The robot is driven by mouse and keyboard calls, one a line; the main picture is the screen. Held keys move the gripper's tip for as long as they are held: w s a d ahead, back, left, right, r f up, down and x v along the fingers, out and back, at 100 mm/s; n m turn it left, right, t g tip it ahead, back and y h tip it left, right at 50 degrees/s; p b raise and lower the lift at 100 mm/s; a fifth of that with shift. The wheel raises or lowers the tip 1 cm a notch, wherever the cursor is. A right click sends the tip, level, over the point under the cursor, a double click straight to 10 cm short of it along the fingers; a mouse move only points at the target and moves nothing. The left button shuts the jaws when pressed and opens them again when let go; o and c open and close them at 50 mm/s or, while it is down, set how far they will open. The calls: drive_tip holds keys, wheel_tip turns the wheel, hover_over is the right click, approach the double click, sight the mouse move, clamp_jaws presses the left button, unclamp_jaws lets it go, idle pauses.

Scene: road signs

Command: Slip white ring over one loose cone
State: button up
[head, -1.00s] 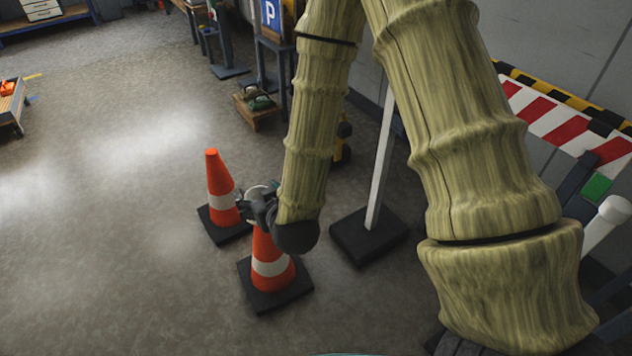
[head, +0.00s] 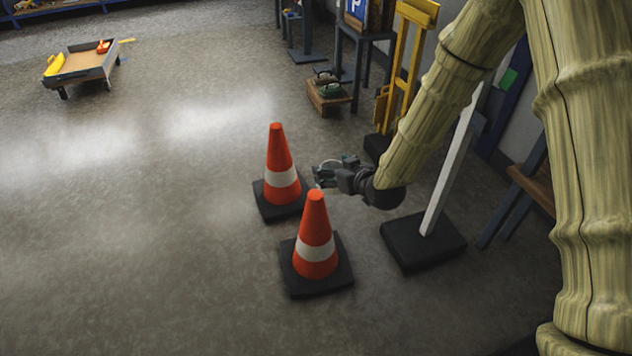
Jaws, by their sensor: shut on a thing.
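Two orange cones with white bands and black square bases stand upright on the floor: a rear one (head: 279,160) and a front one (head: 316,232). My gripper (head: 322,176) is just right of the rear cone and behind the front cone's tip in the picture. It is shut on the white ring (head: 331,163), of which only a thin pale arc shows by the fingers. The ring is around neither cone. The fingers are small and partly hidden, and the gap to the rear cone is hard to judge.
A white post on a black base (head: 423,240) stands right of the cones. A yellow hand truck (head: 408,60) and a low wooden crate (head: 328,97) are behind. A flat cart (head: 88,66) stands far left. The floor left of the cones is clear.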

sight(321, 201)
drive_tip(key=w+a+f+n+y+b, duration=0.1)
drive_tip(key=w+f, duration=0.1)
drive_tip(key=w+a+f+n+g+y+b, duration=0.1)
drive_tip(key=a+f, duration=0.1)
drive_tip(key=w+a+f+n+g+y+b, duration=0.1)
drive_tip(key=w+f, duration=0.1)
drive_tip(key=shift+w+a+f+n, duration=0.15)
drive_tip(key=shift+w+a+n, duration=0.15)
drive_tip(key=shift+w+a, duration=0.1)
drive_tip(key=shift+f+b, duration=3.95)
drive_tip(key=shift+f, duration=0.1)
drive_tip(key=shift+f+b, duration=0.4)
drive_tip(key=shift+f, duration=1.75)
drive_tip(key=o, duration=1)
wheel_tip(321, 201, up, 15)
drive_tip(key=p, duration=1.1)
drive_tip(key=shift+p, duration=0.35)
